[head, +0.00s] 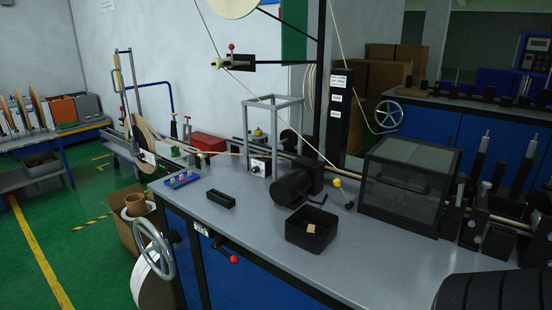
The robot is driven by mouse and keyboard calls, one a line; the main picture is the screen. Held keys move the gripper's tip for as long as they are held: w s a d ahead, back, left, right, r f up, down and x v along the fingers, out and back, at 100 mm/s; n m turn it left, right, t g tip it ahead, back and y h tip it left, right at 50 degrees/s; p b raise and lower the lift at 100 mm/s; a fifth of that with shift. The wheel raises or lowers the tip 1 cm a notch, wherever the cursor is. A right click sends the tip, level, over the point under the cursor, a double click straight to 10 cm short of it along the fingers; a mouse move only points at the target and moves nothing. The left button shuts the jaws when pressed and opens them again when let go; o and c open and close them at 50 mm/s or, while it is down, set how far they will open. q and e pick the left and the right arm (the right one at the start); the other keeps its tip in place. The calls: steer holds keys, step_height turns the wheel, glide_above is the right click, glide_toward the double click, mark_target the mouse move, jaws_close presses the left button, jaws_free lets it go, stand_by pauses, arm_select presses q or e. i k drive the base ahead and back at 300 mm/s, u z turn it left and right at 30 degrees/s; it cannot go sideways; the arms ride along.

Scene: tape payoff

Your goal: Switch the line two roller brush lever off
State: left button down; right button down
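No lever in the head view carries a label I can read as line two roller brush, so I cannot tell which one it is. A red-knobbed lever (235,259) sticks out from the blue front of the bench below its edge. Another red-knobbed lever (231,47) stands on the upper arm of the machine. A small white switch box (258,167) with a dark knob sits under the grey frame; its setting is too small to tell. Neither my left nor my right gripper is in view.
The grey bench (262,243) carries a black open bin (311,237), a black motor-like block (290,187), a dark clear-sided box (408,183) and a blue button panel (182,180). A handwheel (154,248) juts from its left side. Green floor lies open at left.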

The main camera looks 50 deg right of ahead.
mark_target(336, 182)
steer(key=i, duration=1.15)
steer(key=z, duration=3.3)
